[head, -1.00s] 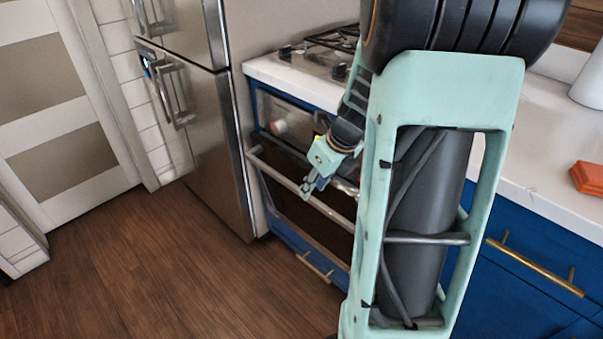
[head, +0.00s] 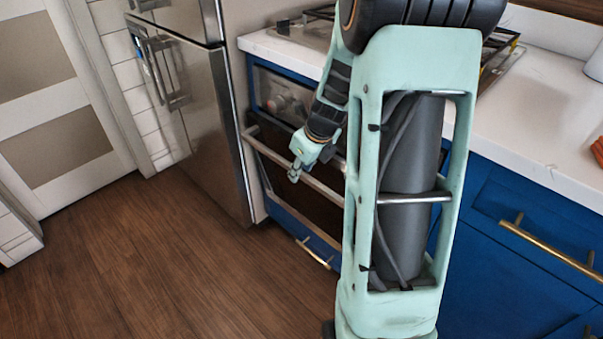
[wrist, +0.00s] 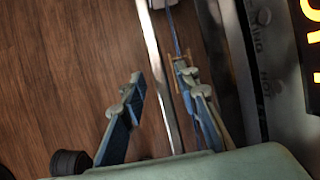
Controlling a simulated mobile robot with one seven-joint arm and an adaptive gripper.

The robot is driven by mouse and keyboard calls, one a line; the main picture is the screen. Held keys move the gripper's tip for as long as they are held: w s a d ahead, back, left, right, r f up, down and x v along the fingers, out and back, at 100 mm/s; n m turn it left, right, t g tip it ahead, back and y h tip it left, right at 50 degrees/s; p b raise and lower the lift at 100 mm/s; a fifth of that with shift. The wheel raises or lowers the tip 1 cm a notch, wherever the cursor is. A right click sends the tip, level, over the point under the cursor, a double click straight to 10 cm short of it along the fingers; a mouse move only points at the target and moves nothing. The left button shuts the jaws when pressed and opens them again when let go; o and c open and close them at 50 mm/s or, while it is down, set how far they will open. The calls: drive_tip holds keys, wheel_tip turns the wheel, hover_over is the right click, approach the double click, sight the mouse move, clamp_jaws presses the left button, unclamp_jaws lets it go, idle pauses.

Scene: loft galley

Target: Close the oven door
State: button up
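The oven door (head: 308,205) is a dark panel with a long metal handle bar (head: 268,155) across its top, set in the blue cabinet front. It looks nearly upright; whether it stands slightly ajar is hard to tell. My gripper (head: 294,178) is at the handle, pointing down, near the middle of the bar. In the wrist view, my gripper (wrist: 160,97) has its two fingers apart, with the silver handle bar (wrist: 158,75) running between them in the picture. I cannot tell whether they touch it. My arm hides the door's right part.
A steel fridge (head: 190,110) stands left of the oven. A cooktop (head: 305,30) and white counter (head: 540,120) lie above. A blue drawer with a brass handle (head: 313,252) is below the door. The wood floor (head: 160,260) in front is clear.

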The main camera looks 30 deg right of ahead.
drive_tip(key=shift+w+f, duration=0.1)
drive_tip(key=shift+f, duration=0.05)
clamp_jaws()
idle(0.4)
drive_tip(key=shift+w+d+r+p, duration=0.2)
drive_tip(key=shift+w+d+p, duration=0.1)
drive_tip(key=shift+d, duration=0.55)
drive_tip(key=shift+w+d+r+p, duration=0.25)
drive_tip(key=shift+w+d, duration=0.05)
drive_tip(key=shift+d, duration=0.6)
drive_tip(key=shift+w+d+r+p, duration=0.2)
drive_tip(key=shift+w+d+p, duration=0.1)
drive_tip(key=shift+d, duration=0.55)
unclamp_jaws()
drive_tip(key=shift+d, duration=0.15)
drive_tip(key=shift+a+f, duration=0.1)
drive_tip(key=shift+a, duration=0.2)
